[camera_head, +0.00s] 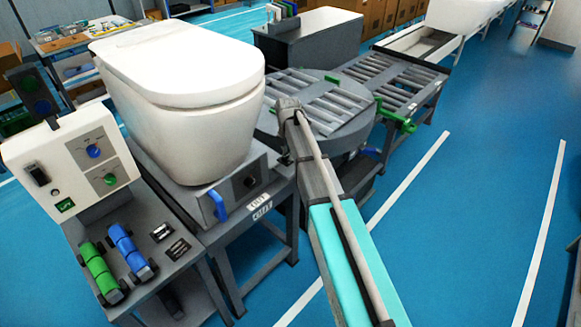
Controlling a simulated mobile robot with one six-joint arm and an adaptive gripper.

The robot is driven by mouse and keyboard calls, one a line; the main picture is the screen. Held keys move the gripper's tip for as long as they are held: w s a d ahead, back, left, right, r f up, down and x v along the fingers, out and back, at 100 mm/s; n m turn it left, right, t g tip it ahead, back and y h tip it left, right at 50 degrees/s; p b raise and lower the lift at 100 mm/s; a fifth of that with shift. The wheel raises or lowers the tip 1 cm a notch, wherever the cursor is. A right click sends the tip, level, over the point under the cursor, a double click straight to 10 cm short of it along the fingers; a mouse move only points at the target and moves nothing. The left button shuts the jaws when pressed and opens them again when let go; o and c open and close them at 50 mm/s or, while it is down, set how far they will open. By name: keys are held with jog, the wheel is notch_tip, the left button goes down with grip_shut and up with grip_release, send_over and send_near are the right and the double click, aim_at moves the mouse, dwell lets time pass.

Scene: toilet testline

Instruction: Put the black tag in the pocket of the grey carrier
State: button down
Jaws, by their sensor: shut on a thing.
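My arm reaches up from the bottom right, and its grey far end lies in front of the round roller table. I cannot make out the jaws or anything held in them. A white toilet (185,110) stands on a grey base (229,197) with a blue handle (217,206) on its front, which may be the grey carrier. No pocket can be told for certain. Two small black pieces with pale marks (162,232) lie on the grey side bench at the lower left. I cannot tell whether either is a black tag.
A control box (72,165) with blue and green knobs stands at the left. A round roller table (335,118) and a roller conveyor (395,80) extend behind. Blue floor at right is open.

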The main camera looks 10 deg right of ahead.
aim_at(290, 167)
jog(key=shift+w+d+f+b, duration=0.2)
jog(key=shift+w+f+b, duration=0.4)
jog(key=shift+f, duration=0.15)
jog(key=shift+w+d+f+b, duration=0.15)
jog(key=shift+w+f+b, duration=0.4)
jog(key=shift+f, duration=0.2)
jog(key=shift+w, duration=0.1)
jog(key=shift+w+d+f+b, duration=0.1)
jog(key=shift+w+f+b, duration=0.25)
jog(key=shift+f+b, duration=1.6)
jog(key=shift+f, duration=0.05)
jog(key=shift+f, duration=0.1)
jog(key=c, duration=0.5)
grip_release()
notch_tip(290, 167, up, 12)
jog(key=p, duration=1.2)
